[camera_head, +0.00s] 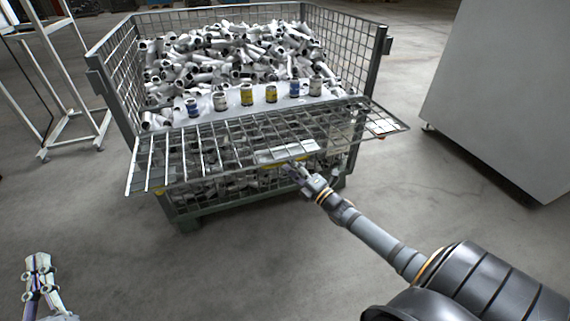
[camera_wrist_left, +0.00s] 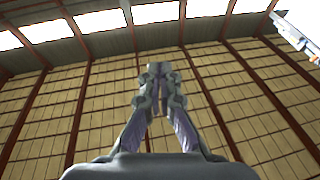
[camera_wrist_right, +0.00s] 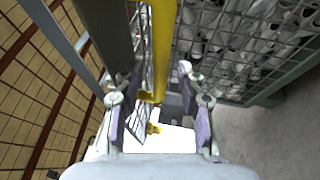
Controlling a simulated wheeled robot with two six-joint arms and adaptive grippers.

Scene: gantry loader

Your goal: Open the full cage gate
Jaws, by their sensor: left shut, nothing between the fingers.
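The full cage (camera_head: 97,88) is a wire-mesh bin heaped with white-grey tubular parts (camera_head: 200,68). Its front gate (camera_head: 200,160) is a mesh panel swung outward, lying nearly flat towards me. A pale label plate (camera_head: 287,150) and a yellow bar (camera_head: 283,164) sit at its middle. My right gripper (camera_head: 292,172) is open at the gate's near edge, close to the yellow bar. In the right wrist view the yellow bar (camera_wrist_right: 162,45) runs between the open fingers (camera_wrist_right: 155,78); contact cannot be told. My left gripper (camera_head: 38,262) is shut and empty, far from the cage; its fingertips meet in the left wrist view (camera_wrist_left: 158,70).
Several small cans (camera_head: 247,95) stand in a row on a pale surface behind the gate. A white frame rack (camera_head: 60,80) stands at the left. A large grey cabinet (camera_head: 510,90) stands at the right. The floor before the cage is clear.

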